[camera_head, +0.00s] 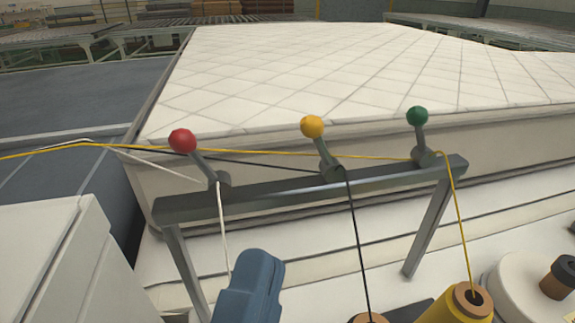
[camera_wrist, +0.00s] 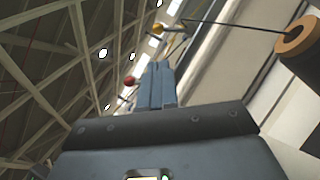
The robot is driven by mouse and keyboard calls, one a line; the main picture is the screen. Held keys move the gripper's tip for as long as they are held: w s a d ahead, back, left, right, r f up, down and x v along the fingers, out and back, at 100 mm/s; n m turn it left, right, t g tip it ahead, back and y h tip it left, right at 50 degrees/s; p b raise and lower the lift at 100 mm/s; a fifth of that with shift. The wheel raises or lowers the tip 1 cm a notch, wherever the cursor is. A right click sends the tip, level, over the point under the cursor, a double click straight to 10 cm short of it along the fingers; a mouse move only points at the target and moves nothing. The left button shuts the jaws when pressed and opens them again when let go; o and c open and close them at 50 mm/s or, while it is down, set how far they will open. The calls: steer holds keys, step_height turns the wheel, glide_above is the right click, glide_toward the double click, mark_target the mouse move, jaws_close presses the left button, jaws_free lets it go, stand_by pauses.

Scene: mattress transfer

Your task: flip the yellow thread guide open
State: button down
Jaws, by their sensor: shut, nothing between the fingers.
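The yellow thread guide is a grey lever with a yellow ball (camera_head: 312,127), mounted mid-way along a grey metal bar (camera_head: 300,191). Its lever leans up and to the left, and a black thread (camera_head: 356,240) passes at its base. The yellow ball also shows in the wrist view (camera_wrist: 157,28), beyond my fingers. My blue gripper (camera_head: 262,258) is below the bar, left of the yellow guide and apart from it. In the wrist view my gripper's fingers (camera_wrist: 158,70) are together and empty.
A red-ball guide (camera_head: 182,141) stands left on the bar, a green-ball guide (camera_head: 417,116) right. White and yellow threads run across. Spools, including a yellow one (camera_head: 460,305), stand at lower right. A quilted mattress (camera_head: 330,70) lies behind; a white box (camera_head: 50,250) is at left.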

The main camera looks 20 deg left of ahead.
mark_target(320, 140)
stand_by(0.3)
steer(key=p+x, duration=0.2)
steer(key=x, duration=0.8)
steer(key=shift+a+r+p, duration=0.1)
steer(key=shift+a+p, duration=0.05)
steer(key=shift+p, duration=0.15)
